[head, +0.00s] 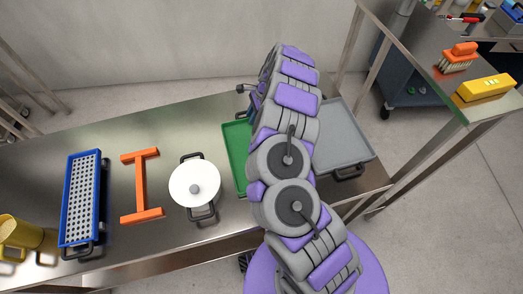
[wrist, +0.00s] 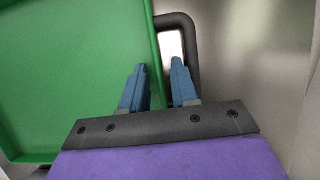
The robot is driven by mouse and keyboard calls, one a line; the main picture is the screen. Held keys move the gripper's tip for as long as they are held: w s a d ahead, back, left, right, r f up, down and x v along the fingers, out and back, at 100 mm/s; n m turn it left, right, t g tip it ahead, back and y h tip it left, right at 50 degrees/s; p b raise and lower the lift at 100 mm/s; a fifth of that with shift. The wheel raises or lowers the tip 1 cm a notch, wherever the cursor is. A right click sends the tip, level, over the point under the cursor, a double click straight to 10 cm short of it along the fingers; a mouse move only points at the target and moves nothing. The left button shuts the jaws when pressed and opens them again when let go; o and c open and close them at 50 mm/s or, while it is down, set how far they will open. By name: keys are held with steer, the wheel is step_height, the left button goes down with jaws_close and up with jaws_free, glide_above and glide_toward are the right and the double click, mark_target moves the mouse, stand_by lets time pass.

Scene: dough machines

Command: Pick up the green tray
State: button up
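The green tray (head: 236,150) lies on the metal table, partly hidden behind my arm in the head view. In the wrist view the green tray (wrist: 70,75) fills the left side, and its dark handle (wrist: 191,45) sticks out from its right edge. My gripper (wrist: 161,75) is open, its two blue fingers apart. The fingertips are close to the handle, one near the tray edge and the other overlapping the handle's lower part in the picture. Whether they touch it I cannot tell.
A grey tray (head: 343,138) lies right of the green one. A white pot (head: 194,184), an orange stand (head: 141,186), a blue perforated tray (head: 80,200) and a yellow container (head: 22,236) stand to the left. A higher shelf with a brush (head: 459,57) is at the right.

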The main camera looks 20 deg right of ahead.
steer(key=shift+a, duration=0.5)
jaws_close()
steer(key=shift+d, duration=0.4)
steer(key=shift+a, duration=0.15)
